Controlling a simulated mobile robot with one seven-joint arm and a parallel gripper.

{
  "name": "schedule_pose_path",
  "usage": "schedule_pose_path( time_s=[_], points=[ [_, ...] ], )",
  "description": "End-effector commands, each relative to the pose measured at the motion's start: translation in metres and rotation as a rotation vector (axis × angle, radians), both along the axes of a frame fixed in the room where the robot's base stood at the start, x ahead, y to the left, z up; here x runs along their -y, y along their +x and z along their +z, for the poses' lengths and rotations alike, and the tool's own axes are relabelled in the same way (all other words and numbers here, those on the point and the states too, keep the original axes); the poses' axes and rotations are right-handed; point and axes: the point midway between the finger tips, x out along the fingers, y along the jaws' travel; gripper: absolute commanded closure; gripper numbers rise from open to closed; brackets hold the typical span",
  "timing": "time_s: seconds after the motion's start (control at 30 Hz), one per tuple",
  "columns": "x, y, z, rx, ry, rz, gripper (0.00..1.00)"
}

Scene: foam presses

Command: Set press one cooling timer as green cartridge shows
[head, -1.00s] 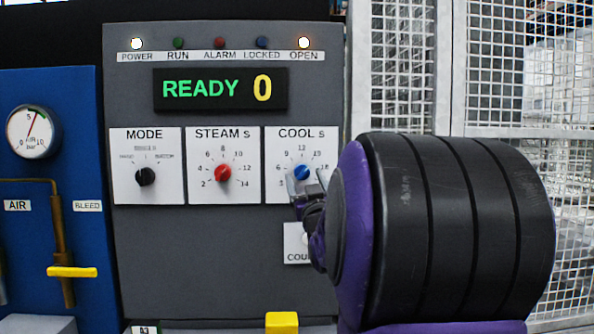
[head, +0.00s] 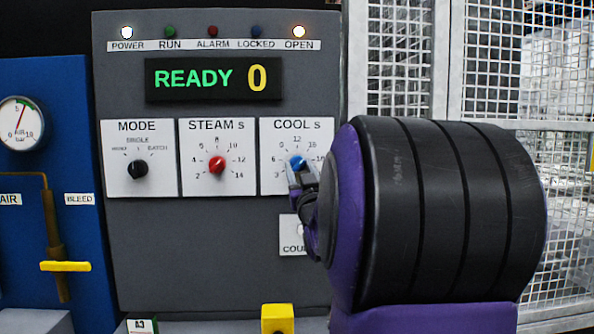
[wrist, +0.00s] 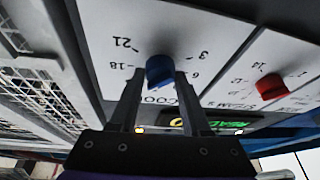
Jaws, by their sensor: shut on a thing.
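The control panel (head: 200,230) fills the middle of the head view. Its blue COOL s knob (head: 297,162) sits on a white dial plate at the panel's right side. My gripper (head: 300,178) is at this knob, shut on it. In the wrist view the two fingers of my gripper (wrist: 161,85) stand on either side of the blue knob (wrist: 160,70). The dial numbers 18, 21, 3 and 6 show around it; the knob's pointer is not clear. The display (head: 213,79) reads READY 0. No green cartridge is in view.
The red STEAM s knob (head: 216,165) and black MODE knob (head: 138,168) are left of the COOL s knob. A COUNT plate (head: 292,236) below is partly covered by my arm. A yellow-handled valve (head: 65,266) is at left, a mesh fence (head: 400,60) at right.

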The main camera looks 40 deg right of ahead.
Motion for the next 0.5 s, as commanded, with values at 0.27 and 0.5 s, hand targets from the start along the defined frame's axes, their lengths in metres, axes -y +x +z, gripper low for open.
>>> schedule_pose_path(
  time_s=[0.27, 0.5],
  points=[
    [-0.0004, 0.0001, -0.0005, -0.019, -0.036, 0.002, 1.00],
    [0.0005, -0.0007, -0.0007, -0.091, -0.158, 0.000, 1.00]
  ],
)
